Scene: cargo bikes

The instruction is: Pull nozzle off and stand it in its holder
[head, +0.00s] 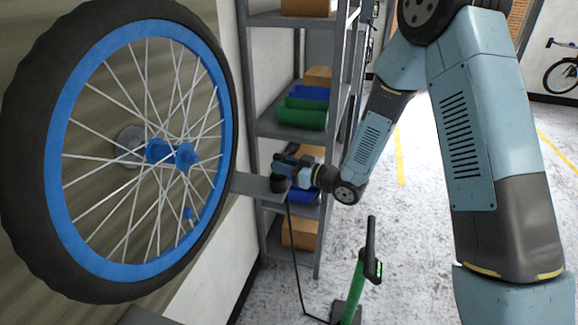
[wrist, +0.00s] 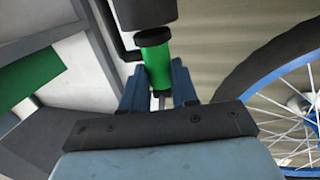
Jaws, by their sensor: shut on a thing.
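My gripper (head: 284,168) is in the middle of the head view, beside the bracket to the right of the wheel. In the wrist view its two blue fingers are shut on the green nozzle (wrist: 157,64), which has a dark collar at its far end. A dark cylindrical cup (head: 279,184), apparently the holder, sits on the bracket just below the gripper. In the wrist view a dark cylinder (wrist: 145,14) is close to the nozzle's collar; I cannot tell whether they touch. The nozzle is too small to make out in the head view.
The blue-rimmed wheel (head: 230,120) stands at the left, with the grey bracket (head: 250,184) beside it. A black hose (head: 297,265) hangs down towards a green pump (head: 357,285) on the floor. Shelving (head: 262,125) with boxes and bins stands behind. The floor at right is open.

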